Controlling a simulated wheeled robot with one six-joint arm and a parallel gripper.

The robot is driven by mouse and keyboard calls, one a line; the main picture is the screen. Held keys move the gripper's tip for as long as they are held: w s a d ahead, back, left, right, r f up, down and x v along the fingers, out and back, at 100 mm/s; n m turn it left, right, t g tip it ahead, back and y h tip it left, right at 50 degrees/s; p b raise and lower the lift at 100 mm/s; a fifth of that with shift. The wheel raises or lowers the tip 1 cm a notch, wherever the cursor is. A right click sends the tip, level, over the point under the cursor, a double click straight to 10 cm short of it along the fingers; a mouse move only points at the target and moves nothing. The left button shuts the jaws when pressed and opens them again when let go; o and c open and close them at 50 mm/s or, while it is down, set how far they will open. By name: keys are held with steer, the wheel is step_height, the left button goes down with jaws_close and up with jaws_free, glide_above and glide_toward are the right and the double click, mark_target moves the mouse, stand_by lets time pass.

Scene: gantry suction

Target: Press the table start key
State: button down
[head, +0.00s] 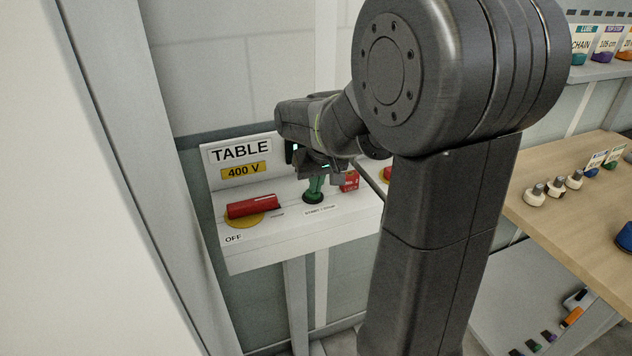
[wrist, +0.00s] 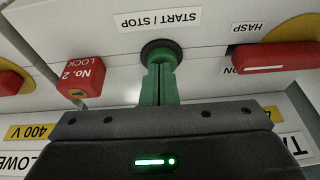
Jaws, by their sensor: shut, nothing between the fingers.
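The table start key (wrist: 161,47) is a round green button in a dark collar, above the "START / STOP" label, which is upside down in the wrist view. In the head view the key (head: 313,198) sits on the white TABLE box (head: 290,255). My gripper (wrist: 161,68) has green fingers, shut together with nothing between them. Their tips are at the key's face and hide part of it. I cannot tell whether they touch or press it. In the head view my gripper (head: 315,190) points down at the key.
A red switch handle (head: 252,206) on a yellow disc is left of the key, with OFF beside it. A red No. 2 lock (head: 350,181) stands close right of the key. Another red handle (head: 387,174) is partly hidden by my arm. A wooden bench (head: 570,200) is at right.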

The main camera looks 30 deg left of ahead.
mark_target(318, 194)
steer(key=shift+f+b, duration=0.65)
steer(key=shift+f, duration=0.25)
steer(key=shift+s+d+f, duration=0.15)
steer(key=shift+s+f, duration=0.05)
steer(key=shift+f, duration=0.1)
steer(key=r+p, duration=0.4)
steer(key=r, duration=0.1)
steer(key=shift+w+d+r, duration=0.1)
steer(key=shift+w+r, duration=0.1)
steer(key=shift+r, duration=0.05)
steer(key=b+v, duration=0.1)
steer(key=v, duration=0.8)
steer(key=shift+s+r, duration=0.1)
